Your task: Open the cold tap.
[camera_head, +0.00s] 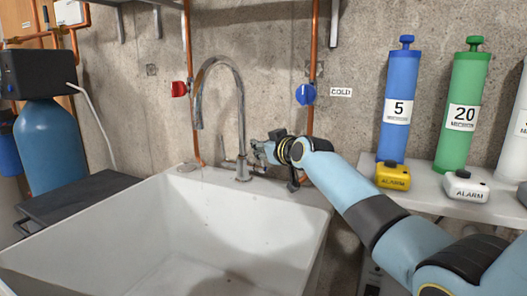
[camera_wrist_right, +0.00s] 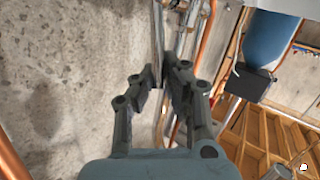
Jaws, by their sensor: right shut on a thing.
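A chrome swan-neck faucet (camera_head: 241,120) stands at the back rim of the white sink (camera_head: 308,196). A small lever sticks out low on its left side. My right gripper (camera_head: 259,151) is at the right side of the faucet's lower body. In the right wrist view its dark fingers (camera_wrist_right: 160,76) are closed on a thin metal part of the faucet (camera_wrist_right: 158,35). The gripper hides much of that part. A blue valve knob (camera_head: 305,94) is on the copper pipe above, beside the COLD label (camera_head: 341,92), and nothing touches it. My left gripper is not in view.
A red valve knob (camera_head: 179,89) is on the left copper pipe. A shelf (camera_head: 430,190) at right holds a blue cylinder (camera_head: 400,105), a green cylinder (camera_head: 461,110) and yellow (camera_head: 392,176) and white (camera_head: 465,186) alarm boxes. A blue tank (camera_head: 58,140) stands left. The sink basin is empty.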

